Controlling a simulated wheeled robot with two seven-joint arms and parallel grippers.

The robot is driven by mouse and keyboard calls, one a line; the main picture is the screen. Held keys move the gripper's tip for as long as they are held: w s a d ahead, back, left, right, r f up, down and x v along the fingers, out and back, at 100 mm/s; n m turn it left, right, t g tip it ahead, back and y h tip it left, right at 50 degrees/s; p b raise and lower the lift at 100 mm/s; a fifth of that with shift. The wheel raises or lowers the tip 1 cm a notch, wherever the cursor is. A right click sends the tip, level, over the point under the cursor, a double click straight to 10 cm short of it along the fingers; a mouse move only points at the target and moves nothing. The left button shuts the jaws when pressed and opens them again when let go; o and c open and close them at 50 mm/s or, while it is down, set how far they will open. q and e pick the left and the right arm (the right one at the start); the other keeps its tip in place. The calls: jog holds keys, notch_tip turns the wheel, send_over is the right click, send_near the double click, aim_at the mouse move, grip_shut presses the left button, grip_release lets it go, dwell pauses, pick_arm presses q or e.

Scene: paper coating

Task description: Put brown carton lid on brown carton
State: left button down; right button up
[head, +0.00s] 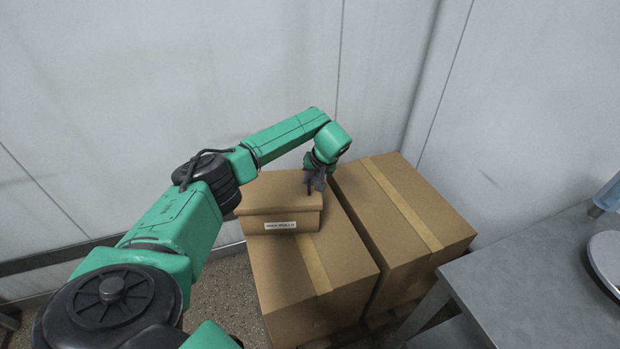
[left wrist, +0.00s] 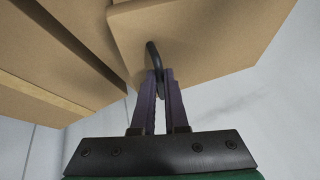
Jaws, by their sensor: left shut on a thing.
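The brown carton (head: 255,227) is a small box with a white label (head: 281,226) on its front. It stands on a larger taped box. The brown carton lid (head: 275,188) lies over its top, roughly aligned with it; whether it is fully seated I cannot tell. My left gripper (head: 308,187) is at the lid's right side. In the left wrist view, my left gripper (left wrist: 160,75) is shut on a dark loop handle (left wrist: 153,58) at the lid (left wrist: 210,40). The carton's inside is hidden. My right gripper is not in view.
Two large taped boxes, a left one (head: 290,285) and a right one (head: 385,235), stand side by side. A grey metal table (head: 530,275) is at the right. Pale walls (head: 200,70) close off the back. Speckled floor (head: 235,285) shows left of the boxes.

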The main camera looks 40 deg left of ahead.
pick_arm(q)
jog(key=shift+f+b, duration=0.7)
jog(key=shift+f, duration=0.4)
jog(key=c, duration=0.9)
grip_release()
jog(key=shift+o, duration=0.2)
jog(key=v, duration=1.4)
jog(key=shift+r, duration=0.3)
jog(key=shift+s, duration=0.15)
